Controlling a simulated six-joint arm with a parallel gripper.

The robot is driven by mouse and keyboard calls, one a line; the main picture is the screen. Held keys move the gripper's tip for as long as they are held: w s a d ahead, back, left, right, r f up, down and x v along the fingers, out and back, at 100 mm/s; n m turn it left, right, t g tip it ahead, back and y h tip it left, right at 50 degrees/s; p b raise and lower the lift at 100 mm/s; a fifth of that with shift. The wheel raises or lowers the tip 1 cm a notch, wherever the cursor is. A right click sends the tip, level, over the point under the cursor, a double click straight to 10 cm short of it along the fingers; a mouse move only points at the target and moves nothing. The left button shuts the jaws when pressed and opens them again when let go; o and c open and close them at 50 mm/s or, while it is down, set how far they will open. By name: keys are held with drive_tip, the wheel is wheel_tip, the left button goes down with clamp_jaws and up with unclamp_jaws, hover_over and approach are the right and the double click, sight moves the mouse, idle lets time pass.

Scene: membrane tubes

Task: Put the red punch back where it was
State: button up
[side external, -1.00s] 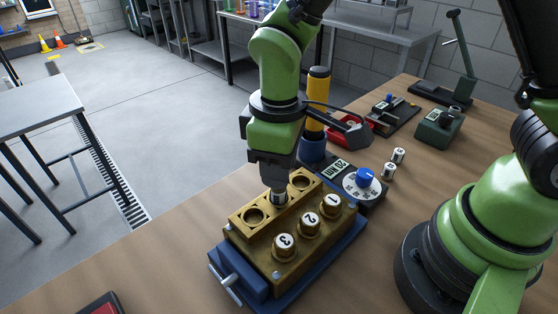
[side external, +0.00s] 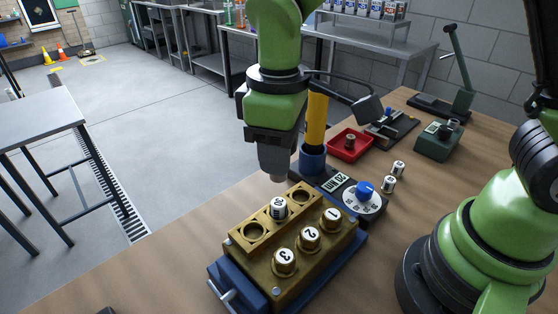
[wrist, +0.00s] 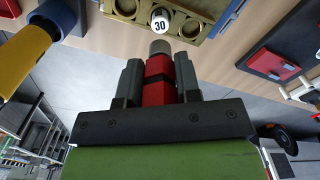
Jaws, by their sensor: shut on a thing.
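My gripper (side external: 272,158) is above the back row of a brass block (side external: 240,240). In the wrist view its two fingers (wrist: 158,82) are shut on the red punch (wrist: 158,92), which has a dark band and a metal tip (wrist: 160,47). In the side view only the metal tip (side external: 279,178) shows below the gripper; the red body is hidden. The tip is apart from a white cap marked 30 (side external: 278,206), seated in the middle back hole; the cap also shows in the wrist view (wrist: 161,21).
Caps 1 (side external: 331,215), 2 (side external: 309,234) and 3 (side external: 285,256) fill the front row. A yellow cylinder (side external: 316,120) stands in a blue cup (side external: 312,159).

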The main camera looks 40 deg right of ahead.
drive_tip(key=shift+r, duration=0.45)
